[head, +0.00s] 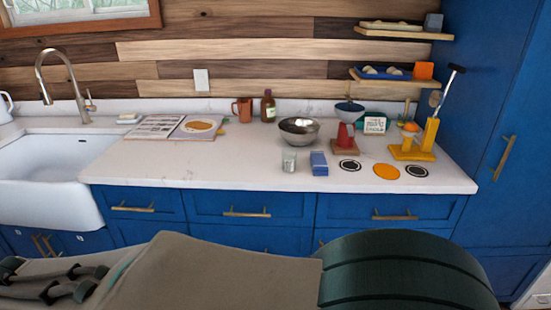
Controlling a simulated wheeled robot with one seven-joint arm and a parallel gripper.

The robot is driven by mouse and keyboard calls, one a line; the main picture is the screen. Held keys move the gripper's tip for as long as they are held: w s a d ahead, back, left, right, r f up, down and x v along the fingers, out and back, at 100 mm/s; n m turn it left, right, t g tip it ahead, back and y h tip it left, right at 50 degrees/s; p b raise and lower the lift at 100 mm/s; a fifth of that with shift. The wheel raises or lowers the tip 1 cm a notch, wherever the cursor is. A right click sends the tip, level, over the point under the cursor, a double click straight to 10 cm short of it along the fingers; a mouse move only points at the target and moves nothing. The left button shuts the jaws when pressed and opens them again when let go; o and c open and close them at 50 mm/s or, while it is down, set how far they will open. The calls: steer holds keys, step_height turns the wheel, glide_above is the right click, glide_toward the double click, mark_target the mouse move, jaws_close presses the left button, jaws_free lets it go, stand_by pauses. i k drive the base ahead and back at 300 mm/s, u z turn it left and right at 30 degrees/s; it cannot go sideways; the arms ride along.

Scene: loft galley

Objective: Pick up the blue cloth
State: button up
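A small blue block-like item (319,164), which looks like the folded blue cloth, sits near the front edge of the white counter. It is just right of a clear glass (289,160), with a narrow gap between them. Its whole front is in the open and nothing covers it. My arm crosses the bottom of the head view, well in front of the counter. My gripper's fingertips cannot be made out in this view.
A metal bowl (299,131) stands behind the glass. A red-and-blue item on a wooden base (345,146), round coasters (387,171) and a yellow stand (414,151) are to the right. An open book (180,127) and sink (45,175) are left. The front counter left of the glass is clear.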

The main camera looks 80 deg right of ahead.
mark_target(319, 167)
steer(key=z, duration=3)
